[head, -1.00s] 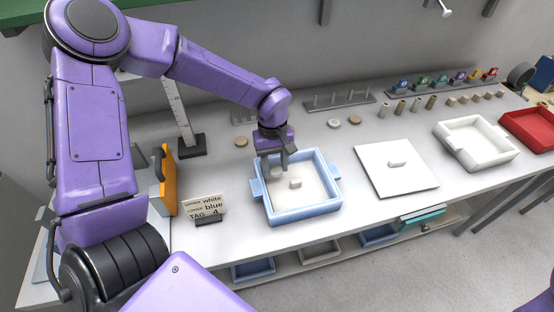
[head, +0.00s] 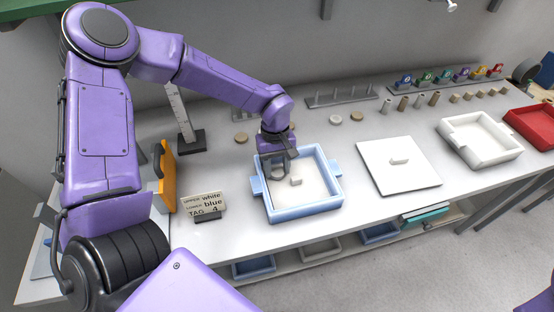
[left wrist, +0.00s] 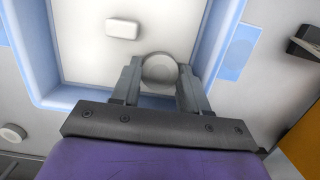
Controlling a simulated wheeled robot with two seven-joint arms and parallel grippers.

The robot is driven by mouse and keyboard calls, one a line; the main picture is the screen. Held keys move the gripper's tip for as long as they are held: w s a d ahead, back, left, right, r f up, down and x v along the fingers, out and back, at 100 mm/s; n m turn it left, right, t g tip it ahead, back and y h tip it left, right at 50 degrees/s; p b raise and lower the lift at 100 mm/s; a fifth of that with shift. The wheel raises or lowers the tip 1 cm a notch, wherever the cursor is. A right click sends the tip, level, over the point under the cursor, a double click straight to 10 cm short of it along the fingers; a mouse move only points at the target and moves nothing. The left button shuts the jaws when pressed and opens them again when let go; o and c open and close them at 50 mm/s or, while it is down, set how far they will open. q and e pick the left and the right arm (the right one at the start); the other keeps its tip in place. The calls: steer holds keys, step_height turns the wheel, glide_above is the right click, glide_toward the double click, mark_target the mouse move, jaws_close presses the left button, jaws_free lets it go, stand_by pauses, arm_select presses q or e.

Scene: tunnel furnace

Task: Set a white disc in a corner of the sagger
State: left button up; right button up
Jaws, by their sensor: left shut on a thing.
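The sagger is a light blue square tray (head: 312,209) with side lugs and a pale floor, left of the middle of the table. My left gripper (head: 281,176) reaches down inside its back-left corner. In the left wrist view the fingers are shut on a round white disc (left wrist: 160,71), close to the blue wall (left wrist: 60,95). The disc is hard to make out in the head view, and I cannot tell whether it touches the floor. A small white block (head: 296,181) stands near the middle of the sagger floor; it also shows in the left wrist view (left wrist: 122,29).
A tag card (head: 203,202) reading upper white, lower blue stands left of the sagger. A white plate with a knob (head: 398,179) lies to its right, then a white tray (head: 482,155) and a red tray (head: 530,125). Loose discs (head: 336,119) and a peg rack (head: 342,97) are behind.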

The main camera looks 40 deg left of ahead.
arm_select(q)
steer(key=shift+f, duration=0.3)
stand_by(0.4)
steer(key=o, duration=1.1)
steer(key=r, duration=0.7)
steer(key=w+a+r+b, duration=0.1)
steer(key=r, duration=0.2)
steer(key=shift+a+r, duration=0.1)
steer(key=shift+r, duration=0.1)
